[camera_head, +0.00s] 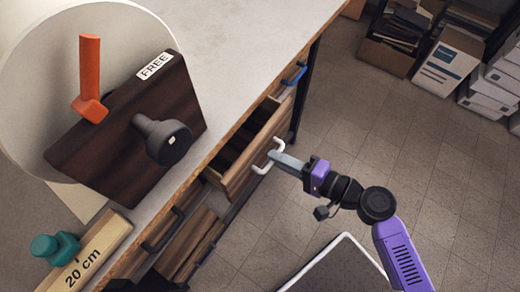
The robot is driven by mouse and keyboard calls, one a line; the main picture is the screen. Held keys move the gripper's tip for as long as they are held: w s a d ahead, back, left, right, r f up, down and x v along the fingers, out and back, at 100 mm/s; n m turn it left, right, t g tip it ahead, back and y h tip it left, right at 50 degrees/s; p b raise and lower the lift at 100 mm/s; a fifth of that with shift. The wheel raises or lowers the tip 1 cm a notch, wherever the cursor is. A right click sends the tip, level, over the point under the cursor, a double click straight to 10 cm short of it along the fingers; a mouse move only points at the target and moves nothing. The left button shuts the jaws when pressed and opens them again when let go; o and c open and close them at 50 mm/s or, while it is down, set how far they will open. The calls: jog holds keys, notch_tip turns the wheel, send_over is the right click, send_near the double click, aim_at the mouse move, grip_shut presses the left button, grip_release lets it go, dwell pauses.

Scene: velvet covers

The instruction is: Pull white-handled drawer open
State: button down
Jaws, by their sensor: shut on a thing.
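The white handle (268,158) is on the front of a wooden drawer (252,150) under the grey-topped table. The drawer stands pulled out, and its dark inside shows behind the front panel. My gripper (277,158) reaches in from the right and is shut on the white handle. Its fingertips hide part of the handle.
The table (230,40) carries a dark wooden board marked FREE (90,150), an orange-handled thing (90,75) and a block marked 20 cm (92,255). Other drawers have a blue handle (294,74) and a black handle (163,232). Boxes (445,65) stand at the back right; floor between is clear.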

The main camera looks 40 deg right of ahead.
jog(key=f+b+v, duration=0.1)
jog(key=f+v, duration=0.1)
jog(key=v, duration=0.7)
jog(key=f+b+v, duration=0.1)
jog(key=v, duration=0.8)
jog(key=shift+s+f, duration=0.4)
jog(key=shift+s, duration=0.05)
jog(key=shift+d, duration=0.15)
jog(key=c, duration=1.5)
grip_release()
jog(key=shift+o, duration=0.2)
jog(key=shift+s, duration=0.1)
jog(key=v, duration=0.7)
jog(key=shift+s, duration=0.25)
jog(key=shift+d, duration=0.15)
